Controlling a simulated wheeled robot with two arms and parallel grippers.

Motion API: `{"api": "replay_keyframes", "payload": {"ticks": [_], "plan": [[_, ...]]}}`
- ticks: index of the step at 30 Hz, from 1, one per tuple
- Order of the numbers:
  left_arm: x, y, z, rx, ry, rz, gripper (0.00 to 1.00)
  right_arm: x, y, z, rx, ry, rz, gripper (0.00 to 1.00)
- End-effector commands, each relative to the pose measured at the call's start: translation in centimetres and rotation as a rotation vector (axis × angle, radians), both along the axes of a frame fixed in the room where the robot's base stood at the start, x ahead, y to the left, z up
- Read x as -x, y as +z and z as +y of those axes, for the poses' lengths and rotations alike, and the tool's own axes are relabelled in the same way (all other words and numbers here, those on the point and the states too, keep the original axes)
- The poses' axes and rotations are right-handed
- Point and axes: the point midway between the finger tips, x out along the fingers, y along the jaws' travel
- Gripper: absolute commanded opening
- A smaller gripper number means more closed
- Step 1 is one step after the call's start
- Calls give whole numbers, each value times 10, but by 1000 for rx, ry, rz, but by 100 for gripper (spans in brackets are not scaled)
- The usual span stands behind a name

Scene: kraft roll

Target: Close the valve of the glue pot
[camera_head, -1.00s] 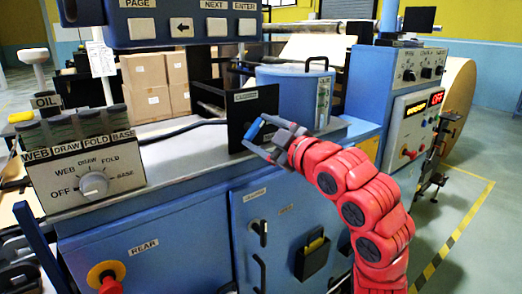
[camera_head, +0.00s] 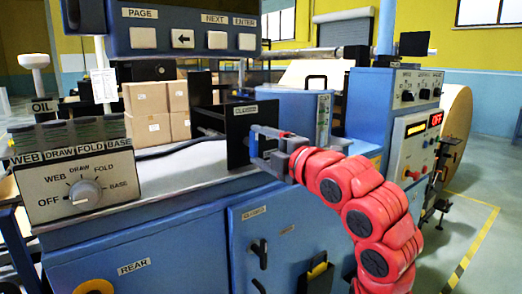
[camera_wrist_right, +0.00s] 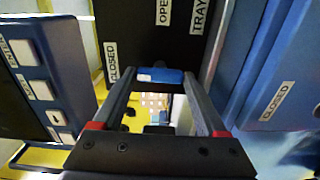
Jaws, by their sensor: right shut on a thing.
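The glue pot (camera_head: 290,113) is a blue tank with a black top handle, standing on the machine's bench. In front of it is a black valve plate (camera_head: 237,122) with a CLOSED label at its top; the wrist view also shows OPEN and TRAY labels on this plate (camera_wrist_right: 140,35). My right gripper (camera_head: 258,144) is at the plate's right side, shut on the blue valve handle (camera_wrist_right: 160,76). In the wrist view the handle lies between the fingertips, near the CLOSED label. The valve behind the handle is hidden. My left gripper is not in view.
A control box with a dial (camera_head: 84,192) stands at the left of the bench, and a button panel (camera_head: 180,28) hangs above. Cardboard boxes (camera_head: 150,110) stand behind.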

Motion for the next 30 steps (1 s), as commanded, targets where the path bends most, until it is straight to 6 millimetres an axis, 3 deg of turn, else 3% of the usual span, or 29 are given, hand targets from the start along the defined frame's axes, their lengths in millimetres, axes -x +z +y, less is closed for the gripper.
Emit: {"api": "replay_keyframes", "payload": {"ticks": [19, 20, 23, 30], "plan": [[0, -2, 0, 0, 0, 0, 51, 0, -1, 0, 41, 1, -26, 19], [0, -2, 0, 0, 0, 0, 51, 0, -1, 0, 41, 1, -26, 80], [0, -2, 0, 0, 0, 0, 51, 0, -1, 0, 40, 1, -25, 98], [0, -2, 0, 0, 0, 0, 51, 0, 0, 0, 39, 0, -27, 100]]}}
